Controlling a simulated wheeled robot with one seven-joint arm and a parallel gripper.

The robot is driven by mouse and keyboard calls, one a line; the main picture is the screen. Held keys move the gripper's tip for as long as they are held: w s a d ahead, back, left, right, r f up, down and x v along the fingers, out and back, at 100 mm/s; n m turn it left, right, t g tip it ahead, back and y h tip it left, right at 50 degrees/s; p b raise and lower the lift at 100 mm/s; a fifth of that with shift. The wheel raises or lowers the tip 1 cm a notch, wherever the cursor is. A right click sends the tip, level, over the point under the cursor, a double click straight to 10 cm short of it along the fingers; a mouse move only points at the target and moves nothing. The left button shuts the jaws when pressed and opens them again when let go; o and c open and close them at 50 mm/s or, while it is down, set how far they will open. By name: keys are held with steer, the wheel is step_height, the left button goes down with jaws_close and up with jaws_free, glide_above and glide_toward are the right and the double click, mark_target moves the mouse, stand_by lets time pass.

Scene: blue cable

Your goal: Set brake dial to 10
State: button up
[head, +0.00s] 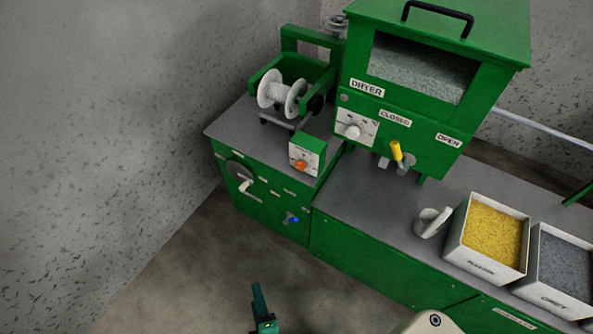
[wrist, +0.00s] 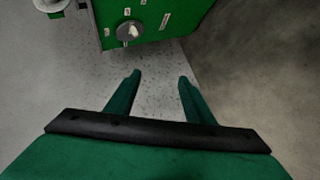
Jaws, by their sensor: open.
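My gripper (wrist: 159,76) is open and empty in the wrist view, its two green fingers apart. Part of it (head: 263,308) shows at the bottom of the head view, in front of the green cabinet and apart from it. A small green box with an orange knob (head: 301,165) on a white scale face stands on the counter. A dark round disc with a pale handle (head: 240,175) is on the cabinet front; it also shows in the wrist view (wrist: 130,32). The labels are too small to read, so I cannot tell which is the brake dial.
A white spool (head: 280,93) sits in a green frame on the counter. A blue-handled valve (head: 291,219) sticks out of the cabinet front. The green dryer (head: 440,125) has a white dial (head: 353,132). The floor before the cabinet is clear; a wall stands at left.

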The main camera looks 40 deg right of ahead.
steer(key=w+d+f+n+g+h, duration=0.1)
steer(key=w+d+f+n+h, duration=0.1)
steer(key=w+d+n+h, duration=0.45)
steer(key=n+g+h, duration=0.4)
steer(key=h, duration=0.3)
glide_toward(299, 168)
steer(key=x, duration=0.9)
steer(key=shift+a, duration=0.1)
steer(key=c, duration=1)
